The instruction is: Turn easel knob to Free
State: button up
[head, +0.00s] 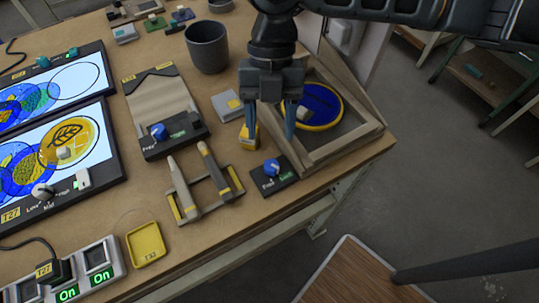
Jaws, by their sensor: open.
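The easel (352,137) is a tilted wooden frame near the table's right corner, holding a blue disc with a yellow rim (329,108). A blue knob (271,166) sits on a small black plate (283,181) in front of it. The plate has a white "Free" label on the left and a green-lit label on the right, too small to read surely. The knob's pointer direction is unclear. My gripper (268,134) is open, pointing down, above and behind the knob and apart from it. Its right finger overlaps the disc in view; its left finger is beside a yellow block (249,137).
A second blue knob (158,131) is on a board (150,98) to the left. A wooden rack with two sticks (205,180), a grey cup (207,47), a yellow tray (146,245) and lit panels (65,150) share the table. Bare tabletop lies around the knob plate.

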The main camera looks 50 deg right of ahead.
aim_at(271, 164)
jog(key=shift+p+x, duration=0.55)
jog(key=shift+x, duration=3.35)
jog(key=shift+d, duration=0.15)
jog(key=shift+c, duration=0.5)
jog(key=c, duration=1)
jog(key=shift+o, duration=0.2)
jog(key=shift+m, duration=0.4)
jog(key=m+t+b, duration=0.1)
jog(key=m, duration=0.1)
jog(key=m+t+y+b, duration=0.1)
jog(key=m, duration=0.2)
jog(key=shift+s+d+m+b, duration=0.1)
jog(key=shift+s+m+b, duration=0.1)
jog(key=shift+m+b, duration=0.1)
jog(key=m+t+b, duration=0.2)
jog(key=m, duration=0.3)
jog(key=shift+s+b, duration=0.1)
jog(key=shift+b, duration=0.2)
jog(key=shift+m, duration=0.4)
